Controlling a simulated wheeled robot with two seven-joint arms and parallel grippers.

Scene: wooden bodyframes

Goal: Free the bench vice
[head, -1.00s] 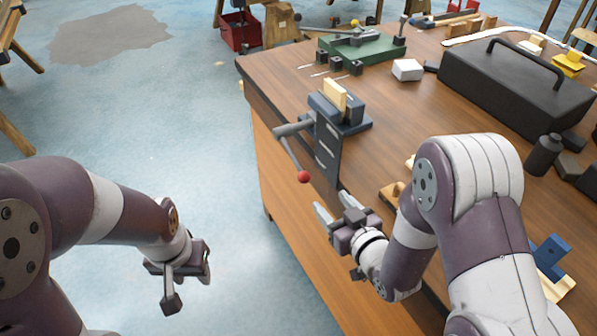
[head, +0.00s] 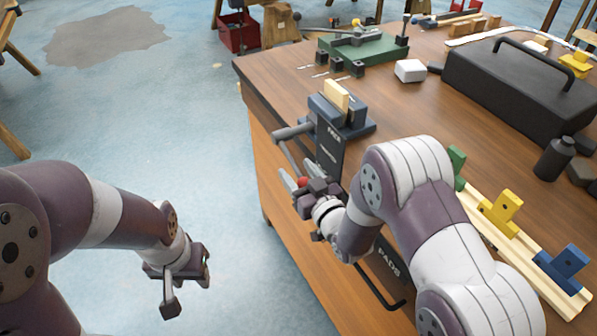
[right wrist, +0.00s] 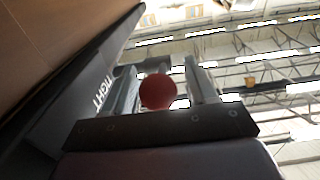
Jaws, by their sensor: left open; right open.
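The blue bench vice (head: 343,110) is mounted at the bench's near-left edge, with a light wooden block (head: 336,94) upright between its jaws. Its grey handle (head: 287,153) slants down from the screw on the front to a red ball (head: 303,182). My right gripper (head: 299,180) is open around the red ball end. In the right wrist view the red ball (right wrist: 158,92) shows between the two open fingers, and I cannot tell whether they touch it. My left gripper (head: 184,284) hangs open and empty over the floor, left of the bench.
The wooden bench (head: 262,80) fills the right side. A green fixture (head: 362,48), a white block (head: 410,70) and a black toolbox (head: 515,85) stand behind the vice. A wooden rail (head: 525,245) with yellow and blue blocks lies right of my right arm.

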